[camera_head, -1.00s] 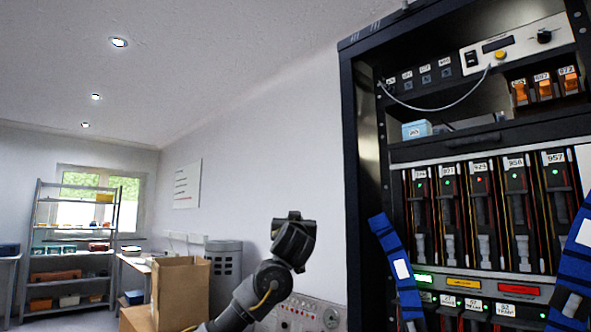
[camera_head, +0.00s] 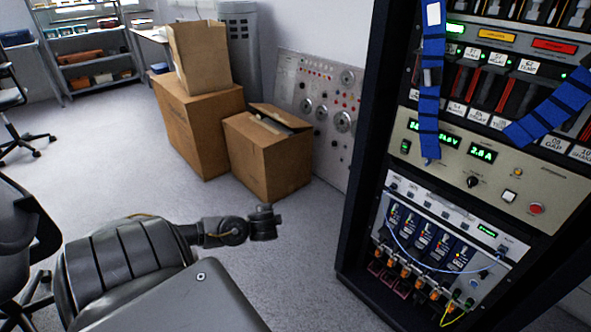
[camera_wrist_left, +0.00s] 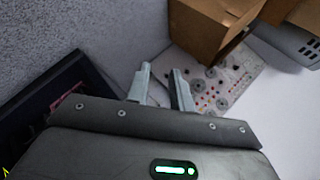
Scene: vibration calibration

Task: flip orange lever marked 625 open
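No lever marked 625 can be read in the present views. The upper part of the black equipment rack (camera_head: 365,150), where labelled orange levers showed earlier, is out of the head view. Small orange pieces (camera_head: 406,271) show along the rack's lowest unit; I cannot read any number on them. My left arm reaches in from the lower left of the head view, its end left of the rack and apart from it. In the left wrist view my left gripper (camera_wrist_left: 162,72) has its two fingers apart with nothing between them. My right gripper is not in view.
Cardboard boxes (camera_head: 268,158) stand on the grey floor beyond my left arm. A panel with knobs (camera_head: 318,108) leans at the wall left of the rack. Blue straps (camera_head: 431,80) hang across the rack front. An office chair (camera_head: 18,225) is at the left.

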